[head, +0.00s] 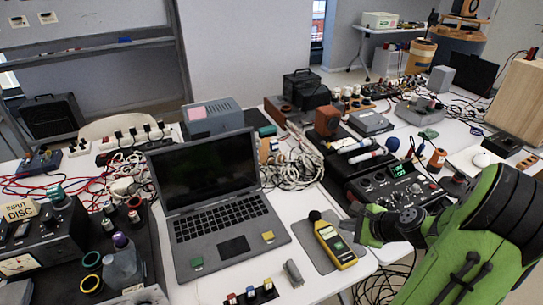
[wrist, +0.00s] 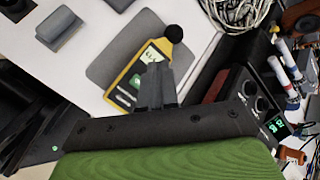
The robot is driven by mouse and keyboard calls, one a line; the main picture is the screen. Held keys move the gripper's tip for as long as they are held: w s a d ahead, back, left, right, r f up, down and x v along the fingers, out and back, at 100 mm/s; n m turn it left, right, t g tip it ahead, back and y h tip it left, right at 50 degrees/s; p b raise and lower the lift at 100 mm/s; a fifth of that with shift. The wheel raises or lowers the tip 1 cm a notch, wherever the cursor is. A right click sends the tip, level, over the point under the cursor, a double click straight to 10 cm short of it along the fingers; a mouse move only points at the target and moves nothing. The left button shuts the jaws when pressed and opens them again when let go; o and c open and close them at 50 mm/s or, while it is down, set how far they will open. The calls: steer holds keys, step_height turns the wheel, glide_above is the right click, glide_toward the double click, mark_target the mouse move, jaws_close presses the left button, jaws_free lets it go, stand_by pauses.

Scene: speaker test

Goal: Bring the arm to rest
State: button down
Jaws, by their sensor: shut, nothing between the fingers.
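My green arm (head: 470,240) reaches in from the right in the head view. My gripper (head: 352,222) is grey and shut, with nothing in it. It hangs over the table's front edge, just right of the yellow sound level meter (head: 335,245). In the wrist view my gripper (wrist: 155,72) points at the meter (wrist: 140,78) and covers part of it. From these views I cannot tell how high the fingertips are above the table.
An open laptop (head: 225,225) stands left of the meter on the white table (head: 205,288). A black device with a green display (head: 390,180) sits close behind my gripper. Cables hang below the front edge.

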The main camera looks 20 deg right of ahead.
steer(key=s+a+r+n+g+h+p, duration=0.1)
steer(key=a+r+n+g+p, duration=0.15)
steer(key=a+r+n, duration=0.5)
steer(key=s+a+r+n+g+p, duration=0.2)
steer(key=a+r+n+p, duration=0.1)
steer(key=a+r+n, duration=0.5)
steer(key=s+a+r+n+p, duration=0.1)
steer(key=s+a+r+n, duration=0.2)
steer(key=s, duration=0.3)
steer(key=s+a+r+n+t+h+p, duration=0.1)
steer(key=s+a+r+n+p, duration=0.1)
steer(key=s+a+r+n, duration=0.2)
steer(key=shift+s+a+r+n, duration=0.25)
steer(key=shift+s+r+n, duration=0.3)
steer(key=shift+s+n, duration=0.35)
steer(key=shift+w, duration=0.1)
steer(key=shift+a, duration=0.1)
